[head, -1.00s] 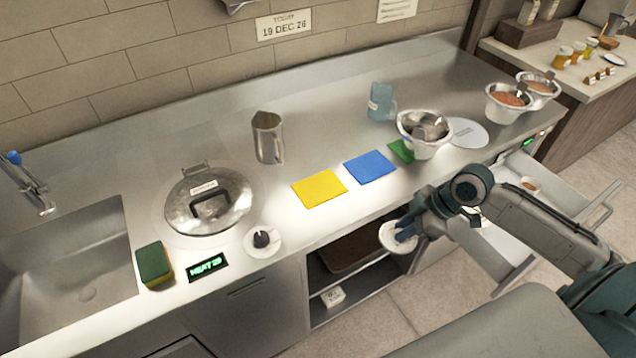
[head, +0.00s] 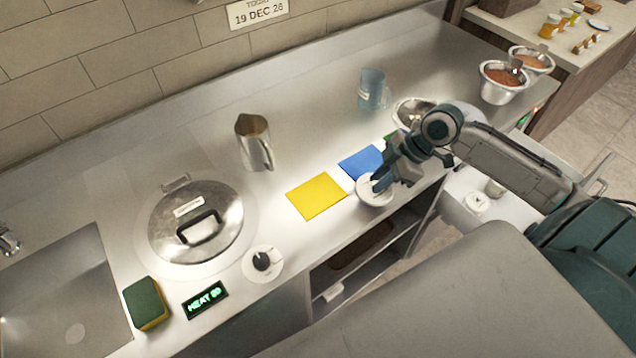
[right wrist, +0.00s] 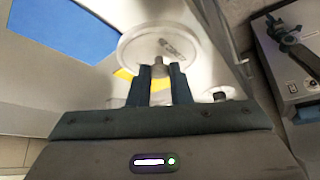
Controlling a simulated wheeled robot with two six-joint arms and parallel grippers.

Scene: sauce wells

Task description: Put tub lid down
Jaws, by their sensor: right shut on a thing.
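The round white tub lid (head: 375,191) is held by my right gripper (head: 382,178) at the counter's front edge, just in front of the blue cloth. In the right wrist view the lid (right wrist: 145,48) sits at the fingertips, with my right gripper (right wrist: 161,72) shut on its small knob. I cannot tell whether the lid touches the counter. My left gripper is not in view.
A yellow cloth (head: 316,195) and a blue cloth (head: 361,162) lie on the steel counter. A lidded pot (head: 196,255), a jug (head: 254,142), a blue pitcher (head: 371,88) and metal bowls (head: 503,82) stand around. Bare counter lies behind the cloths.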

